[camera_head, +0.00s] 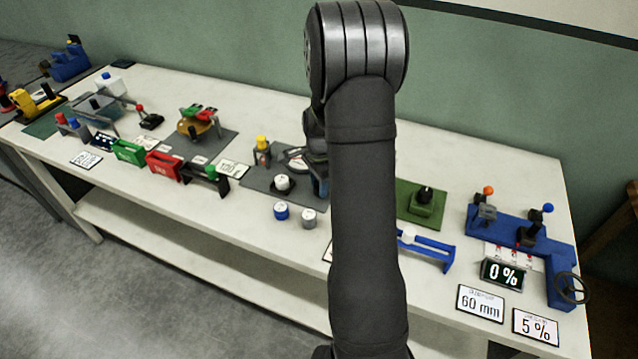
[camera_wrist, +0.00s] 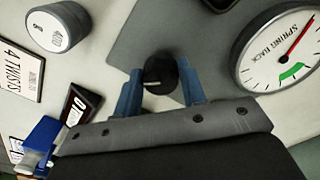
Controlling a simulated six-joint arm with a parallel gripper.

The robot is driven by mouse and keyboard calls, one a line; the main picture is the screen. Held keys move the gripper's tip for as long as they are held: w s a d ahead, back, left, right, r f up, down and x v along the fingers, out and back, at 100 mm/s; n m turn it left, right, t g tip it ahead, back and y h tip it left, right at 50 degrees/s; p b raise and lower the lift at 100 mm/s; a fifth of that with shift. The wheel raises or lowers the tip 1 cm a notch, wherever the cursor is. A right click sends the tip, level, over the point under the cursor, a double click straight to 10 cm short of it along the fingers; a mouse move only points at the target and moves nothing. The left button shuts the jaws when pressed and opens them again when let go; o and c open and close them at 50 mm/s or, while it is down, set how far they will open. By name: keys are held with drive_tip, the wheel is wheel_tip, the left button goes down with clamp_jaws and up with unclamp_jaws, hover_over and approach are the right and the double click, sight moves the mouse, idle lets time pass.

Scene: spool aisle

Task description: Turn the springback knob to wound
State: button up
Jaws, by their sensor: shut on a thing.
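The springback knob is a black round knob with a pale pointer line (camera_wrist: 160,74), seen from above in the wrist view. My gripper (camera_wrist: 161,88) has its two blue fingers on either side of the knob and is shut on it. The spring back dial (camera_wrist: 284,52) is a round white gauge at the right, with a red needle and a green zone; the needle points up and right, away from the green zone.
A silver-white cylinder (camera_wrist: 58,27) and a card reading 4 twists (camera_wrist: 20,68) lie left of the gripper. In the head view, a green block with a black knob (camera_head: 424,204) and a blue fixture (camera_head: 505,233) stand to the right. Small caps (camera_head: 281,211) stand near the front edge.

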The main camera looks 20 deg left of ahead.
drive_tip(key=shift+w+r+m, duration=0.1)
drive_tip(key=shift+m, duration=0.5)
drive_tip(key=o, duration=1)
wheel_tip(320, 180, up, 17)
drive_tip(key=shift+r, duration=0.2)
drive_tip(key=shift+f, duration=0.15)
wheel_tip(320, 180, down, 17)
drive_tip(key=shift+f, duration=0.15)
idle(0.5)
